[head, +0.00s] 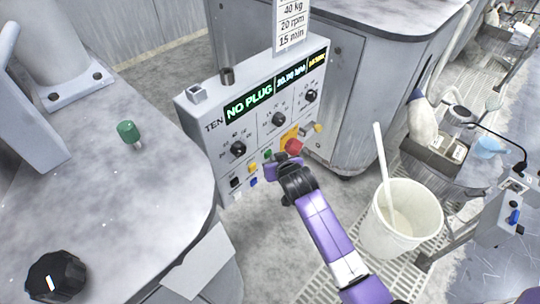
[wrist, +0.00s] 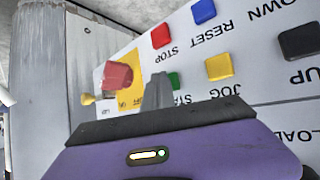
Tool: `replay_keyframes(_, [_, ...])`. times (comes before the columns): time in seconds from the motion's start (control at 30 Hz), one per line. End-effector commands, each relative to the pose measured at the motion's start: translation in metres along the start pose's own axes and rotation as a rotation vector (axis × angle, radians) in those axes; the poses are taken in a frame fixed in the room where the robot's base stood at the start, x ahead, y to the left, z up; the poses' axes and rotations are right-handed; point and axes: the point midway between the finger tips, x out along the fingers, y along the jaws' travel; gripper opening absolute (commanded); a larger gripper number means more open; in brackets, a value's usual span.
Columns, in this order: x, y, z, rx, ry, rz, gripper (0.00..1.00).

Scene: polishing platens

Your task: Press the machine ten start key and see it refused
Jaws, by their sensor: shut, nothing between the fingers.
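The control panel marked TEN (head: 228,150) stands ahead, its display (head: 262,93) reading NO PLUG in green. The green start key (head: 267,154) sits in the lower key rows; in the wrist view it shows (wrist: 176,80) partly behind my finger, its label mostly hidden. My gripper (head: 279,162) is shut and empty, in front of the lower keys. In the wrist view its fingertips (wrist: 158,88) overlap the start key's left edge; I cannot tell whether they touch it.
A red mushroom button (head: 294,146) on a yellow plate is just right of my gripper. Stop, reset and jog keys surround the start key. A green-capped piece (head: 128,132) lies on the left machine top. A white bucket (head: 402,222) stands right of my arm.

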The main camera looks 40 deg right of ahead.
Motion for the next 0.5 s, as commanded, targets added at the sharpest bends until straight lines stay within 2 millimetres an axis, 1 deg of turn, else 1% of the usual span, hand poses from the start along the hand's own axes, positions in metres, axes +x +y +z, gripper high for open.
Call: replay_keyframes(0.5, [-0.012, 0.008, 0.008, 0.0, 0.0, 0.0, 0.0])
